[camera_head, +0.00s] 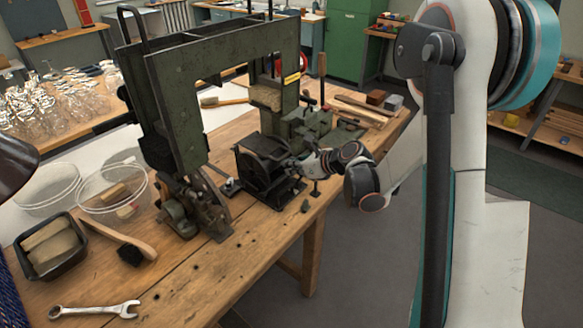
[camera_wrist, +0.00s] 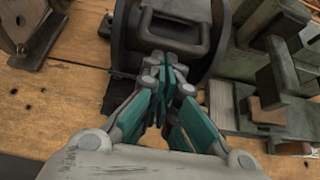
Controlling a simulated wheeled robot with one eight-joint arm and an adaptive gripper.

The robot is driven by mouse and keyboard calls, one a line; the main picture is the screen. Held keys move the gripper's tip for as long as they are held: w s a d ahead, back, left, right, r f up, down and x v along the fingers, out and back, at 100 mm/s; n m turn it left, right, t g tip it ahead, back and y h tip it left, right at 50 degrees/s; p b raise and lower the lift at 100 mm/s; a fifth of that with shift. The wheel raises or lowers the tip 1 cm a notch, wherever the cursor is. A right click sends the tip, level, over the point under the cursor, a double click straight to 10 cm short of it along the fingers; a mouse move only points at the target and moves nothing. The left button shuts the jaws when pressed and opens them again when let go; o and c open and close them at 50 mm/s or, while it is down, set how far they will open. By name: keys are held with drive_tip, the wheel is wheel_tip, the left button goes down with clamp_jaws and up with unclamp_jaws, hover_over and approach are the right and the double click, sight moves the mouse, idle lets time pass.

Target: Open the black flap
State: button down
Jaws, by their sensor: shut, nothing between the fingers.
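The black box-shaped unit (camera_head: 262,165) stands on the wooden bench, near its right-hand edge. In the wrist view its dark front, the black flap (camera_wrist: 125,40), carries a raised loop handle (camera_wrist: 178,32) at the top middle. My gripper (camera_wrist: 166,68) is shut and empty, with its fingertips just in front of the flap below the handle; I cannot tell whether they touch it. In the head view my gripper (camera_head: 294,166) reaches in from the right against the unit's right side. My fingers hide part of the flap. The flap looks closed.
A tall green machine frame (camera_head: 175,100) stands left of the unit. Green metal blocks (camera_head: 300,128) stand behind it. A brush (camera_head: 125,246), a wrench (camera_head: 95,311), a black tray (camera_head: 30,266) and wire baskets lie at the left. Open floor lies right of the bench.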

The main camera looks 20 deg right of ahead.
drive_tip(key=shift+r, duration=0.1)
drive_tip(key=w+a+r+g+h+p, duration=0.2)
drive_tip(key=w+r+p, duration=0.1)
drive_tip(key=r+p, duration=0.4)
drive_tip(key=w+a+r+g+h+p, duration=0.1)
drive_tip(key=w+a+r+g+p, duration=0.1)
drive_tip(key=r+p, duration=0.4)
drive_tip(key=shift+w+a+r+g+h+p, duration=0.2)
drive_tip(key=shift+w+r+g+h+p, duration=0.3)
drive_tip(key=shift+r, duration=1.4)
